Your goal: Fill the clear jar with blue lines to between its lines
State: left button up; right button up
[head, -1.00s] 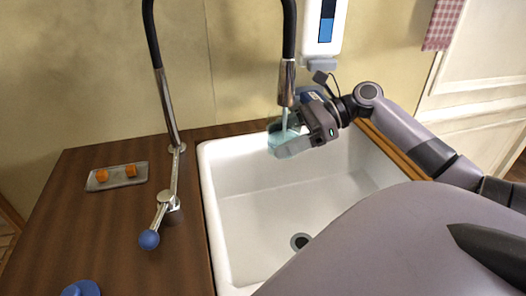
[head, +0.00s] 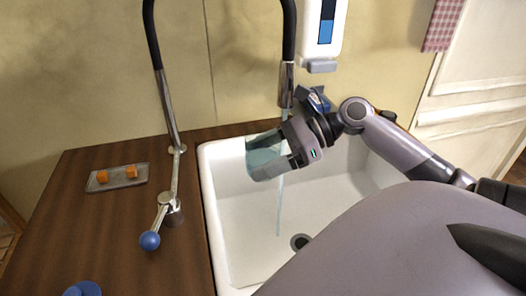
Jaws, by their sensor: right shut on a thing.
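The clear jar (head: 265,157) is held over the white sink (head: 228,244), a little left of the faucet spout (head: 287,84). It holds bluish water; its blue lines are too small to make out. My right gripper (head: 287,147) is shut on the jar from the right and hides part of it. A stream of water (head: 280,205) falls below the gripper into the sink. The faucet lever with a blue knob (head: 149,240) points toward the front left. My left gripper is not in view.
A grey tray (head: 118,187) with two orange pieces lies on the wooden counter (head: 110,235) left of the sink. A blue round object (head: 84,289) is at the counter's front. A white dispenser (head: 325,30) hangs on the wall.

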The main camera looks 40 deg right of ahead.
jog(key=shift+a+r, duration=0.1)
jog(key=s+a+r, duration=0.1)
jog(key=a+r, duration=0.2)
jog(key=a, duration=0.4)
dwell(0.6)
jog(key=shift+s+a+f, duration=0.1)
jog(key=shift+s+f, duration=0.05)
